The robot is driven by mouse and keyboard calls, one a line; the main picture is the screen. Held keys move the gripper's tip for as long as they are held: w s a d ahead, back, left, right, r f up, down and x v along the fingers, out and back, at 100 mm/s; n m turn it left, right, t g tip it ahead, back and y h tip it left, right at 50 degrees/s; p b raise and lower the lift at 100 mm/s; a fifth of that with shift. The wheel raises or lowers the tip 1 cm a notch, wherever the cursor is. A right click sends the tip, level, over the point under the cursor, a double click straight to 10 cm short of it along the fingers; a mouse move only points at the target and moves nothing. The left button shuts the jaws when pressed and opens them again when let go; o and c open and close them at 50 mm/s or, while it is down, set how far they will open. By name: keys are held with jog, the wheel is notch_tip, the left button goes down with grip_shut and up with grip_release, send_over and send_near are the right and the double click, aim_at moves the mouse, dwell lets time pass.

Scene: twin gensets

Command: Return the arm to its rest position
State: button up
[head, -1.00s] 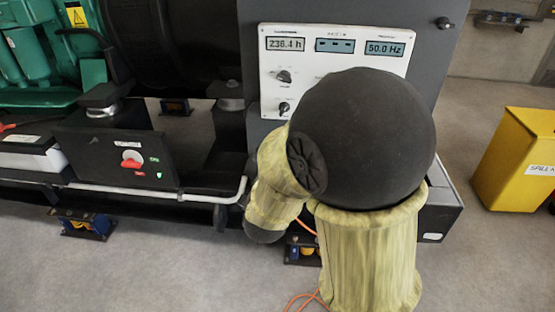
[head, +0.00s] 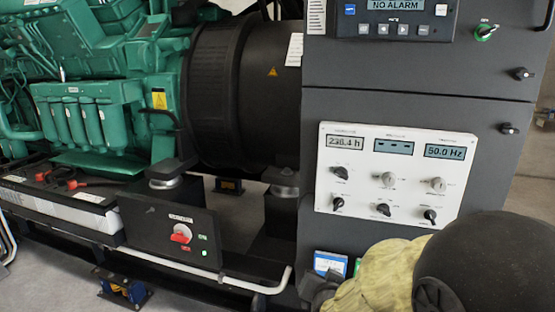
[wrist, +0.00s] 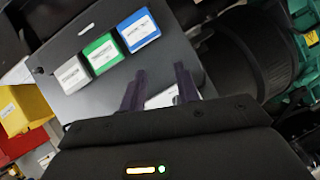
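My arm fills the lower right corner of the head view, a dark round joint (head: 490,265) with a yellowish sleeve (head: 380,280). It covers the bottom right part of the control cabinet (head: 400,110). In the wrist view my gripper (wrist: 158,90) has its two dark fingers apart, with a clear gap between them. A white patch shows behind the gap, and nothing appears held. The fingers are not clearly visible in the head view.
A white instrument panel (head: 341,183) with knobs is close above my arm. A black switch box (head: 150,225) with a red handle (head: 181,233) stands left. Blue (wrist: 137,29), green (wrist: 102,53) and grey-white (wrist: 71,75) labelled boxes sit on the cabinet. A yellow bin (wrist: 22,108) is at left.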

jog(key=s+d+f+n+g, duration=0.25)
jog(key=s+f+g, duration=0.2)
jog(key=s, duration=0.25)
jog(key=s+d+f+n+g, duration=0.25)
jog(key=s+g, duration=0.25)
jog(key=s, duration=0.3)
notch_tip(320, 180, up, 19)
jog(key=p, duration=2)
jog(key=shift+a+r+y, duration=0.2)
jog(key=shift+a+y, duration=0.2)
jog(key=shift+a, duration=0.05)
jog(key=shift+w, duration=0.2)
